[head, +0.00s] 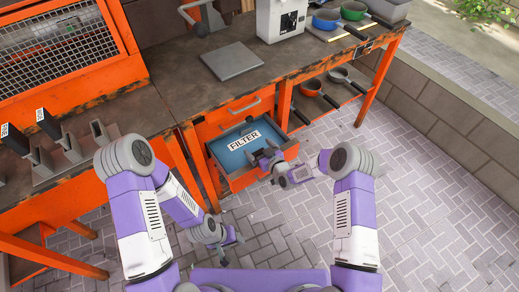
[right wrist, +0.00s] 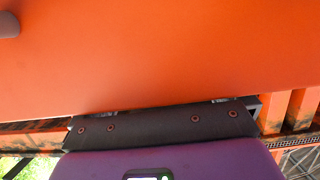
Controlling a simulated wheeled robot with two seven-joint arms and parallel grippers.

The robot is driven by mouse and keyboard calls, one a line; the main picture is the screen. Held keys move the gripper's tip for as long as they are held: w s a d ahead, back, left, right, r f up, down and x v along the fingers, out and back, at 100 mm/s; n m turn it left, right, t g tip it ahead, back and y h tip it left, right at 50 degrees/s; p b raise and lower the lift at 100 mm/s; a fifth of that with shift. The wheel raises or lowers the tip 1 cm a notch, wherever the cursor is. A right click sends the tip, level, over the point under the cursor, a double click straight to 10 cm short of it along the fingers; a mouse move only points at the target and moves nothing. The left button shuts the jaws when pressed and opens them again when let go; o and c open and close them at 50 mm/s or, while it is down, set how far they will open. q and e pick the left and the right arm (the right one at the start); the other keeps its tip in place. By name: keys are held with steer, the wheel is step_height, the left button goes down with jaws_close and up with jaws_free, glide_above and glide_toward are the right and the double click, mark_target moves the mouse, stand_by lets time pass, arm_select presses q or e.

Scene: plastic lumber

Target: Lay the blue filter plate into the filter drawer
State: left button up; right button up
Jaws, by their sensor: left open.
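The filter drawer (head: 240,181) is an orange drawer pulled out from under the workbench in the head view. The blue filter plate (head: 232,158), with a white FILTER label, lies inside it and looks flat. My right gripper (head: 266,158) is at the drawer's front right edge, in front of part of the plate. Whether its fingers touch the drawer or hold anything cannot be told. The right wrist view shows a broad orange surface close up, and no fingers are clear there. My left gripper (head: 230,239) is open and empty, low over the paving, apart from the drawer.
A grey flat plate (head: 232,61) lies on the workbench (head: 185,95) above the drawer. A closed drawer handle (head: 245,109) sits just above the open drawer. Pans (head: 311,88) rest on a lower shelf at right. A stand with grey holders (head: 75,148) is at left. Paving in front is clear.

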arm_select(q)
steer(key=shift+f, duration=0.15)
arm_select(e)
steer(key=shift+g+h, duration=0.4)
steer(key=shift+g, duration=0.2)
steer(key=f, duration=0.1)
steer(key=s+d+f, duration=0.1)
steer(key=f, duration=0.1)
steer(key=s+f, duration=0.1)
steer(key=f, duration=0.1)
steer(key=shift+s+d, duration=0.15)
arm_select(q)
steer(key=r+p, duration=0.2)
steer(key=p, duration=0.1)
steer(key=shift+w+r, duration=0.2)
steer(key=shift+r, duration=0.15)
arm_select(e)
steer(key=s+d+r+t, duration=0.1)
steer(key=s+d+r, duration=0.2)
steer(key=r, duration=0.3)
steer(key=shift+s+r, duration=0.35)
steer(key=shift+s, duration=0.15)
steer(key=shift+w+a+r+y, duration=0.1)
steer(key=shift+a+y, duration=0.05)
steer(key=shift+y, duration=0.15)
arm_select(q)
steer(key=shift+s, duration=0.1)
